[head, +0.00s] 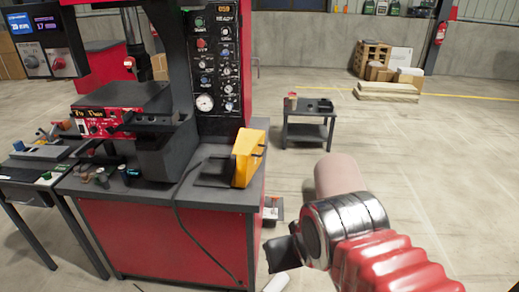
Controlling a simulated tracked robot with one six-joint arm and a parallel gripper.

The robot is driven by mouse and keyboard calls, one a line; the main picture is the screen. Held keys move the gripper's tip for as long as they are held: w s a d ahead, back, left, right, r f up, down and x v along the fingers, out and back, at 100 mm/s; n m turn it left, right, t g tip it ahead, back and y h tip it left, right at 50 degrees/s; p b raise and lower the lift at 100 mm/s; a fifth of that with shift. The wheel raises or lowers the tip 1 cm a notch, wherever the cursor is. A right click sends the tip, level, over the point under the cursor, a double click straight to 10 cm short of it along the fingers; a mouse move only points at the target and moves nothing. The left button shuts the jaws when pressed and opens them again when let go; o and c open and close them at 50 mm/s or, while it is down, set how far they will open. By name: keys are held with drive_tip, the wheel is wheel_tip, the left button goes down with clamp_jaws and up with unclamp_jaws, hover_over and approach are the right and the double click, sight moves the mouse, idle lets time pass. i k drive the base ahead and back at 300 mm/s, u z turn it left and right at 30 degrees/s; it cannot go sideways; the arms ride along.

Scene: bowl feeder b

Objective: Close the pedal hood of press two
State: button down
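A yellow hood (249,157) stands upright at the right end of the dark table top of the red press (165,235) in the head view. It has a small dark handle-like part on its right side. A flat black plate (213,172) lies beside it on the left; this looks like an open pedal hood, but I cannot read which press this is. My arm comes in from the lower right. The dark end of my gripper (283,252) is in front of the table's right side, apart from the hood. Its fingers are not clear.
A control panel (215,62) with a gauge rises behind the table. A black cable hangs over its front edge. Small parts lie on the left of the table. A low side table (309,129) stands behind on the right. Open floor lies to the right.

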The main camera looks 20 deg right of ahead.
sight(249, 151)
drive_tip(key=u, duration=0.4)
drive_tip(key=i, duration=1.05)
drive_tip(key=u, duration=0.1)
